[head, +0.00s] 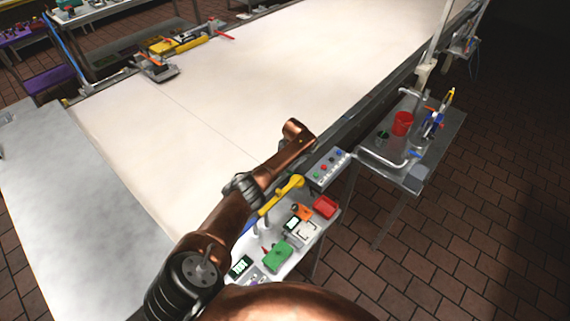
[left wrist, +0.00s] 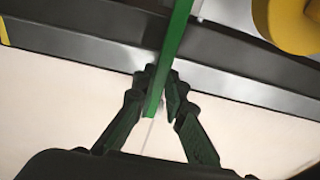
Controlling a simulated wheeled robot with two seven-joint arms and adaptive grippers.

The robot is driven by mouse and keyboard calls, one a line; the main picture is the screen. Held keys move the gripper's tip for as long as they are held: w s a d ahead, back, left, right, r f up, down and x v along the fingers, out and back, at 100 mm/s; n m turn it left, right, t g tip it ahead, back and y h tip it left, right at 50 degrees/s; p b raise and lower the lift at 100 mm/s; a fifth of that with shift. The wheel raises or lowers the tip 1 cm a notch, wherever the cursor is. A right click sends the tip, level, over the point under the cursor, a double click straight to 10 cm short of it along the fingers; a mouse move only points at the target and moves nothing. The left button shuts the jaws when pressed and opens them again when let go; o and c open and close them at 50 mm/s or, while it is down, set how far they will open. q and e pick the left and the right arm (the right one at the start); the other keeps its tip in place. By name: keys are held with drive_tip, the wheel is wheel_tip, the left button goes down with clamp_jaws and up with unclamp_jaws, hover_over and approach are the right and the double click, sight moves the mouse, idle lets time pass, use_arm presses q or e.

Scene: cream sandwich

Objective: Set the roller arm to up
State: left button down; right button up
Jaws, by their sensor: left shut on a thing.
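In the left wrist view my left gripper (left wrist: 159,85) is shut on a thin green bar (left wrist: 178,30), which runs up between its black fingertips to the top edge. A rounded yellow part (left wrist: 290,22) shows at the upper right, apart from the fingers. In the head view my copper left arm reaches over the conveyor belt (head: 330,55), and its fingers are not clearly visible. A yellow bar with a rounded end (head: 293,183) lies by the belt's near edge, partly behind my arm. I cannot tell which part is the roller arm. My right gripper is not in view.
A control box (head: 326,168) with coloured buttons sits at the belt's near edge. A small table (head: 262,262) beside it holds a red tray (head: 325,207) and a green item (head: 277,257). A side table holds a red bucket (head: 402,123). Most of the belt is clear.

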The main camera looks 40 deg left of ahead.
sight(289, 171)
use_arm(q)
drive_tip(key=r+y+p, duration=0.1)
drive_tip(key=p, duration=0.1)
drive_tip(key=d+r+y+p, duration=0.1)
drive_tip(key=p, duration=0.1)
drive_tip(key=shift+s, duration=0.1)
drive_tip(key=shift+d+r+y+p, duration=0.25)
drive_tip(key=shift+r+y+p, duration=0.2)
drive_tip(key=shift+y, duration=0.35)
drive_tip(key=shift+d+r+y+p, duration=0.3)
drive_tip(key=shift+r+y, duration=0.05)
drive_tip(key=shift+y, duration=0.45)
drive_tip(key=c, duration=2)
unclamp_jaws()
drive_tip(key=shift+o, duration=0.2)
drive_tip(key=shift+r, duration=0.1)
